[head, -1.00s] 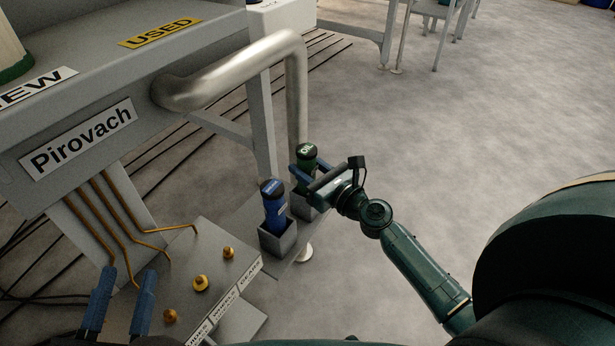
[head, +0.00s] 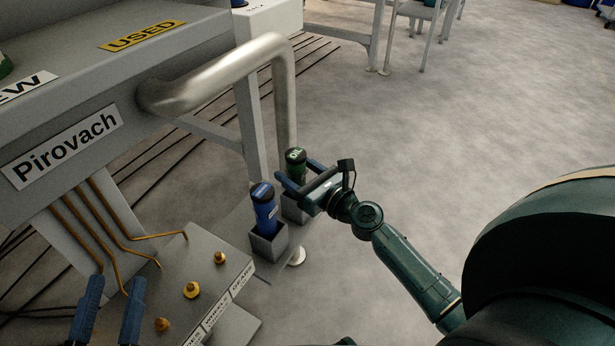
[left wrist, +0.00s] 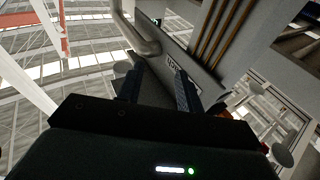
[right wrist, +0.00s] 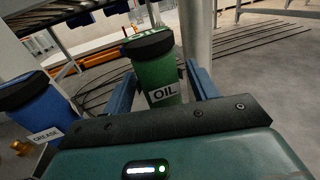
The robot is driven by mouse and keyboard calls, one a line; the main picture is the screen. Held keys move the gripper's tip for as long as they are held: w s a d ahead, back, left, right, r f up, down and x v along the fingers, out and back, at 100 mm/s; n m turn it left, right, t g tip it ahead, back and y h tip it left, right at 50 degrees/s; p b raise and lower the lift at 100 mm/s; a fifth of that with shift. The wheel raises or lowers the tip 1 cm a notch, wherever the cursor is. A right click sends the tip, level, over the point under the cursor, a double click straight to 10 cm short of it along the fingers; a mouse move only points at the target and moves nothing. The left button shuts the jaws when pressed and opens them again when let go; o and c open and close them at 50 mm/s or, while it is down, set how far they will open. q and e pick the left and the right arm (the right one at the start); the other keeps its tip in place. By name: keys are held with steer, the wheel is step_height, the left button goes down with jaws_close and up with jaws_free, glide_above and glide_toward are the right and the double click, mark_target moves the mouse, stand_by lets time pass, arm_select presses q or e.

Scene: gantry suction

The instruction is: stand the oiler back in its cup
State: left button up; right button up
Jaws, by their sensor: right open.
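The oiler (head: 295,164) is a green bottle with a black cap, upright in its grey cup (head: 292,209) on the shelf in the head view. In the right wrist view the oiler (right wrist: 157,78), labelled OIL, stands between my two fingers with gaps at its sides. My right gripper (head: 296,168) is open around the oiler's upper body. My left gripper (head: 117,280) is open and empty at the lower left, by the grey block. In the left wrist view its fingers (left wrist: 155,75) are apart with nothing between them. The cup's inside is hidden.
A blue grease bottle (head: 264,208) stands in a neighbouring cup (head: 268,246). A thick metal pipe (head: 215,75) bends down behind the bottles. A grey block with brass knobs (head: 191,290) is at lower left. The floor to the right is clear.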

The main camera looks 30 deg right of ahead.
arm_select(q)
steer(key=shift+d+b, duration=0.1)
steer(key=shift+b, duration=0.6)
arm_select(e)
steer(key=v, duration=1.2)
steer(key=shift+r, duration=0.15)
